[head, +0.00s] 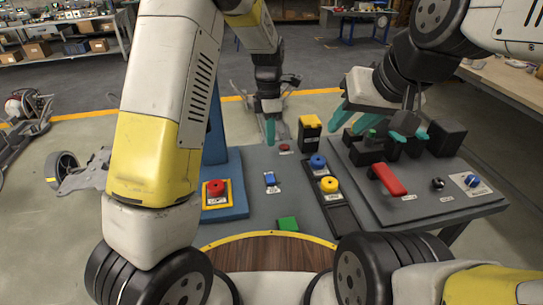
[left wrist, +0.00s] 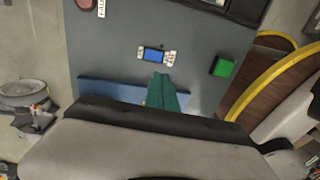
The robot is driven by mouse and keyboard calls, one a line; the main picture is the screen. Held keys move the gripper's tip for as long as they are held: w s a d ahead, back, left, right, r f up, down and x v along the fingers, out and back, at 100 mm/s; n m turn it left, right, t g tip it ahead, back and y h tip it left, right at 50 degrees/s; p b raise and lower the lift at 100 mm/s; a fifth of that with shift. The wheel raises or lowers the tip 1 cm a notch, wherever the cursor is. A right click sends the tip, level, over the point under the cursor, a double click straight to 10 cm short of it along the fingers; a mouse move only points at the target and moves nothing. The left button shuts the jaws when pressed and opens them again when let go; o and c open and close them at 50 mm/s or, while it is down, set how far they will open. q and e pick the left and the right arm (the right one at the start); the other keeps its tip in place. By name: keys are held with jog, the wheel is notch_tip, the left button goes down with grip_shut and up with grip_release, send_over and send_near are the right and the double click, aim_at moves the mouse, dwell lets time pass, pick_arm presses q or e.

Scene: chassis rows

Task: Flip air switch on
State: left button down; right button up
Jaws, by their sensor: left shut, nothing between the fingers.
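A small blue rocker switch (head: 270,179) with labels beside it sits on the grey panel; I take it as the air switch, though its lettering is too small to read. It also shows in the left wrist view (left wrist: 153,54). My left gripper (head: 270,132) has its teal fingers shut and empty, pointing down over the panel, beyond the switch in the head view. In the left wrist view its fingertips (left wrist: 160,77) appear just below the switch, apart from it. Whether the switch is on cannot be told. My right gripper (head: 373,120) is open over the right-hand fixtures, seemingly empty.
A red button (head: 215,188) on a yellow box stands left on a blue base. A green block (head: 287,223), a blue knob (head: 317,161), a yellow knob (head: 329,184) and a red lever (head: 388,179) are around the panel. A small red lamp (head: 284,147) lies behind the switch.

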aim_at(272, 181)
pick_arm(q)
jog(key=f, duration=0.4)
jog(key=s+f, duration=0.1)
jog(key=f, duration=0.9)
jog(key=shift+s+d, duration=0.15)
jog(key=shift+s, duration=0.2)
jog(key=shift+s+f, duration=0.15)
jog(key=shift+f, duration=0.1)
jog(key=shift+w+r, duration=0.25)
jog(key=shift+w, duration=0.6)
jog(key=shift+a+r, duration=0.15)
jog(key=shift+a, duration=0.05)
